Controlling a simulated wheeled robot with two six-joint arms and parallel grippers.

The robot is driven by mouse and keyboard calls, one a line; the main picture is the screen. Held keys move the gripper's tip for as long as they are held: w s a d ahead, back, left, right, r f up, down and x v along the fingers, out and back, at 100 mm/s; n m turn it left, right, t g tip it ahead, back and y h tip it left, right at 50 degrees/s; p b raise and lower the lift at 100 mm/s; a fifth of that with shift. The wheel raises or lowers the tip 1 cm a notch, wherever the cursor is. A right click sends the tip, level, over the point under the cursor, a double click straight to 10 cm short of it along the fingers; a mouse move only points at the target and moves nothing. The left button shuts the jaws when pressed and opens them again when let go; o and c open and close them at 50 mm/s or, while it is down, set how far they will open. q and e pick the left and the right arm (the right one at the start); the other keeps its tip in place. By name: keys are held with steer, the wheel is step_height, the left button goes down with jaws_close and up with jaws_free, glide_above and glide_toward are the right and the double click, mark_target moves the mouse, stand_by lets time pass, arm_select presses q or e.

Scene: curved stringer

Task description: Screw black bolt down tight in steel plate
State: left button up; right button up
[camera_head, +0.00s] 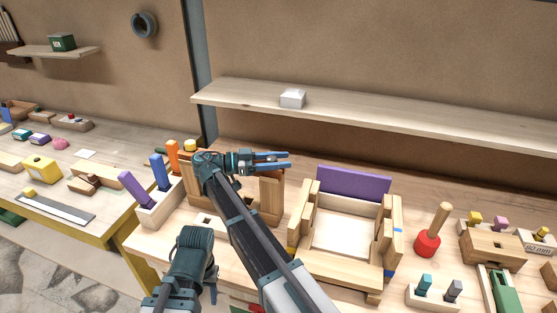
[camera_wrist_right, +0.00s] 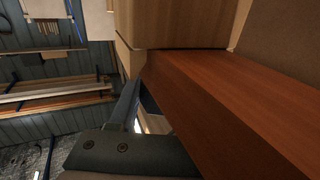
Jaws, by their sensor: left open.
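I cannot make out the black bolt or the steel plate in either view. In the head view, my right gripper (camera_head: 274,161) points to the right above a brown wooden stand (camera_head: 271,196), its two blue fingers apart with nothing seen between them. In the head view, my left gripper (camera_head: 197,262) is low and left over the bench front, seen from above and mostly hidden by its own wrist. In the right wrist view, a blue finger (camera_wrist_right: 125,105) lies close beside a large reddish-brown wooden piece (camera_wrist_right: 235,100); contact cannot be judged.
A wooden frame (camera_head: 297,235) with a purple board (camera_head: 353,181) stands right of my arms. A red-based peg (camera_head: 428,244) and small blocks lie further right. A shelf (camera_head: 400,120) runs behind. A left-hand table (camera_head: 112,220) holds a grey flat strip (camera_head: 55,205).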

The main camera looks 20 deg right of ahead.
steer(key=o, duration=0.5)
steer(key=shift+s+d+f, duration=0.15)
steer(key=shift+d+f, duration=0.1)
